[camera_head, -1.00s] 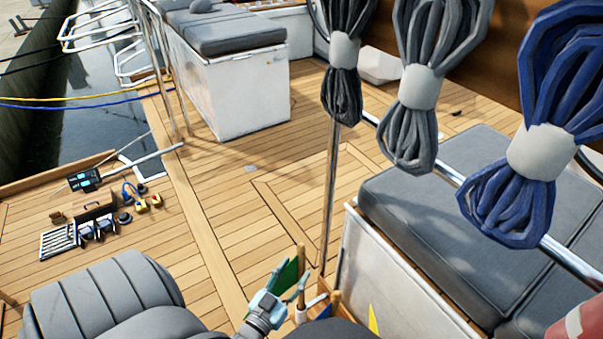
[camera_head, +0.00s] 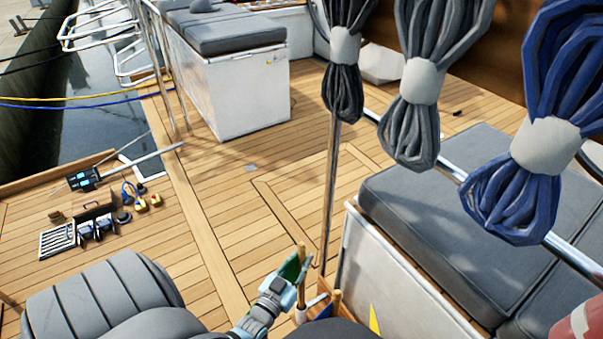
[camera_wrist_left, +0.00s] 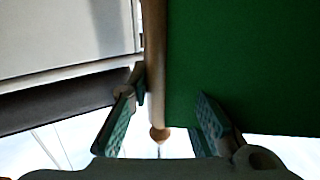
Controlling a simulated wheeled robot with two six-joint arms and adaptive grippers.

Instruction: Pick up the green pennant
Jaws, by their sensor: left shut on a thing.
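The green pennant (camera_head: 291,268) is at the bottom middle of the head view, upright on a wooden stick (camera_head: 301,250). My left gripper (camera_head: 297,276) is shut on it, and its fingers partly hide the cloth. In the left wrist view the green cloth (camera_wrist_left: 245,60) fills the upper right, and the wooden stick (camera_wrist_left: 155,60) runs down between the fingers of the left gripper (camera_wrist_left: 170,90). The stick's rounded end shows low between the fingers. My right gripper is not in view.
A blue pennant (camera_head: 322,312) and a yellow one (camera_head: 374,319) are close on the right. Deck (camera_head: 235,215) behind the gripper is clear.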

